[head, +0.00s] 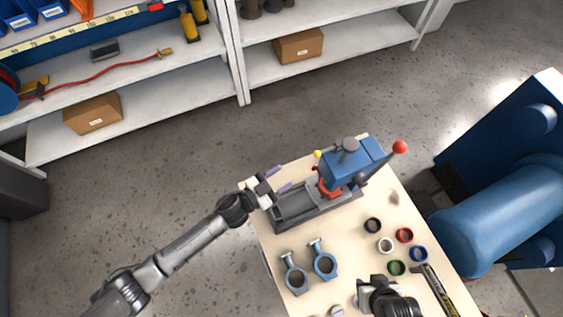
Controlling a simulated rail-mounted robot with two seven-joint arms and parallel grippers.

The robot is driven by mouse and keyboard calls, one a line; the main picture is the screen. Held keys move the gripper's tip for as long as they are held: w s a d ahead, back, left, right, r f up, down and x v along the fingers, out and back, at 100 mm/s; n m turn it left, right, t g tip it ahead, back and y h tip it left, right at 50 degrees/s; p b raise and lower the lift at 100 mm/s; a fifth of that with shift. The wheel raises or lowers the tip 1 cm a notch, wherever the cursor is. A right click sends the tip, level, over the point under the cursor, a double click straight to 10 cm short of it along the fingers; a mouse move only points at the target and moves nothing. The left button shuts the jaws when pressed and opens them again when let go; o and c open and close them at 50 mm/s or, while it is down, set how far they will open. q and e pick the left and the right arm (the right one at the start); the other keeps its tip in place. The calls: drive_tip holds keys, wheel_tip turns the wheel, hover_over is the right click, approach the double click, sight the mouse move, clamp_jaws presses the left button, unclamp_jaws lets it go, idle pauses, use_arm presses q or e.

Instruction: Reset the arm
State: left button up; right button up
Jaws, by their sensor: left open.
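My left gripper (281,178) is open, with its two purple-grey fingers spread. It is at the table's left edge, beside the grey bed of a blue bench machine (352,162). Nothing shows between its fingers. My right arm's dark end (387,298) is over the front of the table at the bottom of the view. Its jaws cannot be made out. Two blue-grey butterfly valve bodies (324,262) (295,278) lie on the light tabletop. Several rings lie to their right, among them a red one (404,235) and a green one (397,268).
The machine has a red-knobbed lever (400,147). A dark and yellow tool (438,289) lies near the table's right edge. A large blue tank (505,215) stands at the right. White shelves (180,75) with cardboard boxes (93,112) line the back. Open floor lies between shelves and table.

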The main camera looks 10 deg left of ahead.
idle(0.3)
use_arm(q)
drive_tip(key=w+a+f+y, duration=0.3)
drive_tip(key=a+y, duration=0.2)
drive_tip(key=y, duration=0.2)
drive_tip(key=s+a+r+n+g+y, duration=0.2)
drive_tip(key=a+r+n+y, duration=0.2)
drive_tip(key=a+r+y, duration=0.2)
drive_tip(key=s+a+r+n+g+p, duration=0.2)
drive_tip(key=s+r, duration=0.1)
drive_tip(key=s, duration=0.5)
drive_tip(key=s+a+r+n+g+p, duration=0.2)
drive_tip(key=s+a+r, duration=0.1)
drive_tip(key=s, duration=0.4)
drive_tip(key=s+f+n+g+p, duration=0.1)
drive_tip(key=s+f+g, duration=0.2)
drive_tip(key=s, duration=0.8)
drive_tip(key=shift+a+f, duration=0.3)
drive_tip(key=shift+f, duration=0.3)
